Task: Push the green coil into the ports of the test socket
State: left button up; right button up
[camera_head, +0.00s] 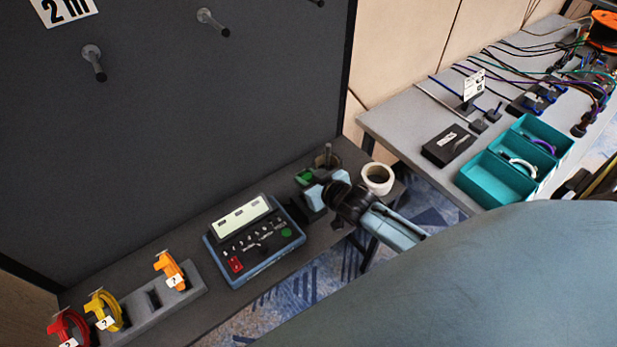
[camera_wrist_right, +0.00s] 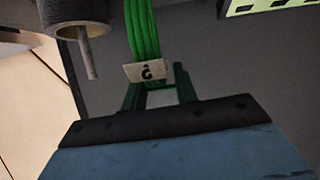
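The green coil (camera_head: 305,177) is at the far end of the dark shelf, just beyond my right gripper (camera_head: 326,189). In the right wrist view, its green loops (camera_wrist_right: 142,28) rise past a pale tag (camera_wrist_right: 146,71) with a question mark. Two dark green uprights stand directly behind the black edge of the gripper. The blue finger hides their lower ends, so whether the grip is closed on them is unclear. A blue-framed panel (camera_head: 291,245) with a pale display, a red block and small knobs, possibly holding the test socket, lies left of the gripper. My left gripper is out of view.
Red, yellow and orange (camera_head: 171,270) coils stand on a grey rack at the left. A dark wall rises behind the shelf. Teal bins (camera_head: 496,180) are on the right table.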

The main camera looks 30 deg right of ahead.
jog(key=o, duration=0.5)
jog(key=shift+s, duration=0.1)
jog(key=p+v, duration=0.1)
jog(key=v, duration=1.2)
